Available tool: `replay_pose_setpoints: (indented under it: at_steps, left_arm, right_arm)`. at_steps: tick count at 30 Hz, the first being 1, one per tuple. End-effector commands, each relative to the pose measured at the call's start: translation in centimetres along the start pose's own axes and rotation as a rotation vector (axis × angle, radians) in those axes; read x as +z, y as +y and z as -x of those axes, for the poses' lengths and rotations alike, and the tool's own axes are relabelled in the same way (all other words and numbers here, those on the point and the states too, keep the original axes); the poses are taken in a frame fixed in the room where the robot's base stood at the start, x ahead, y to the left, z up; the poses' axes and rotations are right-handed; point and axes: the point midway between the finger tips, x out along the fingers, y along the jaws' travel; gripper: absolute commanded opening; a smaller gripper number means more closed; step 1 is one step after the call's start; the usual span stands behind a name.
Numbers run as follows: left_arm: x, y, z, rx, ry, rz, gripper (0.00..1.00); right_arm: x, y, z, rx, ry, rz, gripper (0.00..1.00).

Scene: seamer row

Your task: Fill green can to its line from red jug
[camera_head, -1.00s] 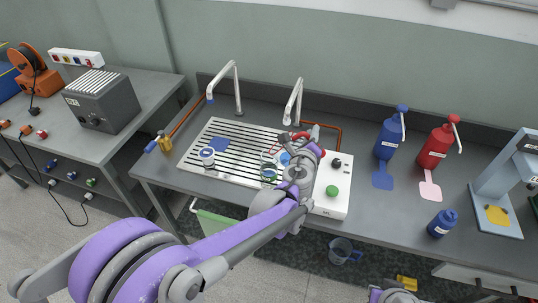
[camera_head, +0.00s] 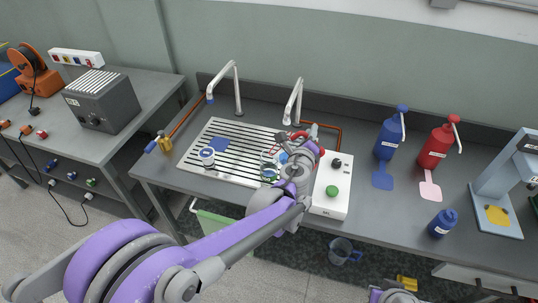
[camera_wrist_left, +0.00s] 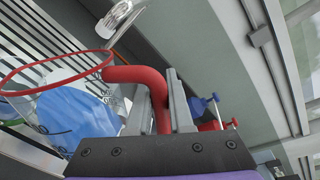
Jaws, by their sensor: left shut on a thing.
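My left gripper (camera_wrist_left: 160,105) is shut on the red handle of the clear, red-rimmed jug (camera_wrist_left: 128,74). In the head view my left gripper (camera_head: 308,141) is over the right part of the slatted drain, partly hidden by my own wrist. The jug's red handle (camera_head: 300,135) shows behind it. The green can (camera_head: 269,175), with a green band, stands on the drain just left of my wrist, close to the jug. The jug's level and tilt are hard to tell. In the left wrist view something blue (camera_wrist_left: 85,112) shows through or below the jug.
A can with a blue band (camera_head: 207,155) stands on the drain (camera_head: 235,140) at left, near a blue square. Two taps rise behind. A white control box (camera_head: 334,178) with a green button is right of my wrist. Blue (camera_head: 388,140) and red (camera_head: 435,148) pump bottles stand further right.

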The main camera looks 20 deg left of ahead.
Motion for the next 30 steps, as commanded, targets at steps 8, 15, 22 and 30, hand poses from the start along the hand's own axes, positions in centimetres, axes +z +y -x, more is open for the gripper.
replay_pose_setpoints:
  at_steps: [8, 15, 22, 30]
  left_arm:
    - [0.24, -0.07, 0.00, 0.000, 0.003, 0.013, 0.00]
    - [0.41, -0.10, 0.01, 0.000, 0.005, 0.025, 0.00]
    - [0.60, -0.13, 0.01, 0.001, 0.007, 0.037, 0.00]
    - [0.83, -0.16, 0.02, 0.001, 0.010, 0.050, 0.00]
  right_arm:
    - [-0.06, 0.00, 0.06, 0.000, 0.000, 0.000, 0.00]
    - [-0.09, 0.00, 0.09, 0.000, 0.001, 0.000, 0.00]
    - [-0.13, 0.00, 0.13, 0.000, 0.001, 0.000, 0.00]
    - [-0.17, 0.00, 0.17, 0.000, 0.001, 0.000, 0.00]
